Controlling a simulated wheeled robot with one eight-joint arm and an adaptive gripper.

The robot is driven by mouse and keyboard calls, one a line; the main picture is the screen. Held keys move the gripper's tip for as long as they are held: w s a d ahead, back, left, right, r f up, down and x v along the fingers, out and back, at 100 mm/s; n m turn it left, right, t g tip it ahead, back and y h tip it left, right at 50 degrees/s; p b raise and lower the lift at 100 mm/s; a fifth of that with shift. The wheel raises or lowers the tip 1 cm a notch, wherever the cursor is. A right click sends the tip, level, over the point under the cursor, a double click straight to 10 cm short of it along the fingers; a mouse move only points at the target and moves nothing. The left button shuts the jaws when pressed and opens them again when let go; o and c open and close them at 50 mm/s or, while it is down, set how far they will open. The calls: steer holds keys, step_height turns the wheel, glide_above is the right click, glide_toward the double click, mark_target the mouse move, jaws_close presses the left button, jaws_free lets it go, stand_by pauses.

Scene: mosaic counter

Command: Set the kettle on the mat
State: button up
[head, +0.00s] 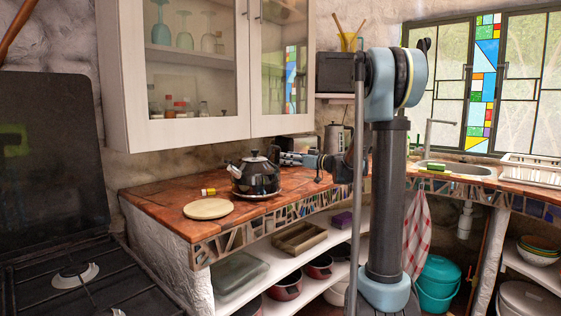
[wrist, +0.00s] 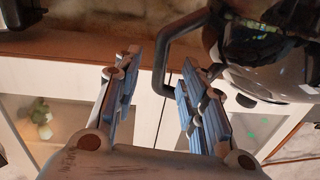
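The dark, glossy kettle (head: 256,178) stands upright on the tiled counter, with its spout to the left. A round pale mat (head: 208,208) lies bare on the counter, left of the kettle and nearer the front edge. My gripper (head: 287,158) is at the kettle's right side, near its upper part. In the wrist view, my gripper's fingers (wrist: 160,75) are apart, and the black kettle handle (wrist: 162,65) shows in the gap, closer to the right finger. The kettle body (wrist: 285,70) fills the upper right there. I cannot tell whether a finger touches the handle.
A metal pot (head: 336,138) and a toaster-like box (head: 289,148) stand behind my arm. The wall cabinet (head: 185,75) hangs above the counter. The stove (head: 70,275) is at the left.

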steer(key=v, duration=0.5)
steer(key=s+f+m+g+h, duration=0.25)
steer(key=s+f, duration=0.35)
steer(key=s, duration=0.5)
steer(key=s+f+m+g+h, duration=0.1)
steer(key=s+f+g+h, duration=0.3)
steer(key=s, duration=0.7)
steer(key=s+d+f+m+h, duration=0.3)
steer(key=s+d+f, duration=0.5)
steer(key=s, duration=0.3)
steer(key=s+d+f+m+g+h, duration=0.1)
steer(key=s+d+f+m+h, duration=0.3)
steer(key=s+d+f, duration=0.4)
steer(key=s+f+h, duration=0.1)
steer(key=s, duration=0.2)
steer(key=shift+f, duration=0.15)
steer(key=shift+s+h, duration=0.2)
steer(key=shift+h, duration=0.05)
